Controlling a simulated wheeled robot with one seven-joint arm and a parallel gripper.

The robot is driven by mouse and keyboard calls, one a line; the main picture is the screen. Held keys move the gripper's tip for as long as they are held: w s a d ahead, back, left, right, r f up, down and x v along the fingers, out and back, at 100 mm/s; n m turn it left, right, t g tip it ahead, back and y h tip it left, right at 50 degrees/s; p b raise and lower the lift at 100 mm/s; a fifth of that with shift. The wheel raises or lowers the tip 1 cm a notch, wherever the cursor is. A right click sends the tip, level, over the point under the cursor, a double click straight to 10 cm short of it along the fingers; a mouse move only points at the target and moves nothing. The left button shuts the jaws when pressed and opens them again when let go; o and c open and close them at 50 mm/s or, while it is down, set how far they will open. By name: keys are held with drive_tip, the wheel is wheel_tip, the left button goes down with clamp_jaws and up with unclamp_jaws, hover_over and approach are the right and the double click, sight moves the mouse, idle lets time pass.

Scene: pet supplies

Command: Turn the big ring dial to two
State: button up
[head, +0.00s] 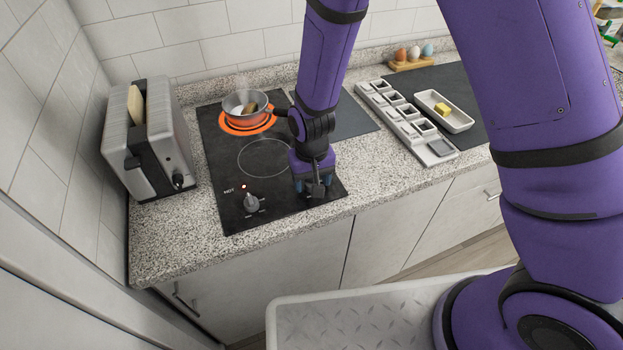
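The black cooktop (222,165) has a glowing orange ring (232,127) at the back with a steel pan (241,98) on it. An unlit ring outline (264,158) lies in front. One dial (251,202) shows at the front left of the cooktop, with small marks beside it too small to read. My gripper (314,190) points down over the cooktop's front right, to the right of this dial and apart from it. The gripper hides the surface there, so I cannot tell whether another dial is under it. Its finger opening is not clear.
A red light (243,186) and the word HOT are left of the dial. A toaster (150,140) with bread stands at the left. A grey multi-compartment tray (405,122), a white dish (444,111) with a yellow block, and an egg holder (411,63) are at the right.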

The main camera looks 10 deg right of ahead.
wheel_tip(320, 180, up, 11)
drive_tip(key=shift+f, duration=0.15)
idle(0.4)
idle(0.4)
drive_tip(key=s+d+r+m+t+y, duration=0.1)
drive_tip(key=s+d+r, duration=0.1)
drive_tip(key=d+r, duration=0.6)
drive_tip(key=s+d+r+t, duration=0.1)
drive_tip(key=s+d+r, duration=0.1)
drive_tip(key=d+r, duration=0.65)
drive_tip(key=s+d+r+t, duration=0.1)
drive_tip(key=s+d+r, duration=0.3)
drive_tip(key=s, duration=0.3)
drive_tip(key=s+d+r+m+t+h, duration=0.1)
drive_tip(key=s+d+r+t, duration=0.1)
drive_tip(key=s+d+r, duration=0.2)
drive_tip(key=s+r, duration=0.3)
drive_tip(key=shift+s, duration=0.3)
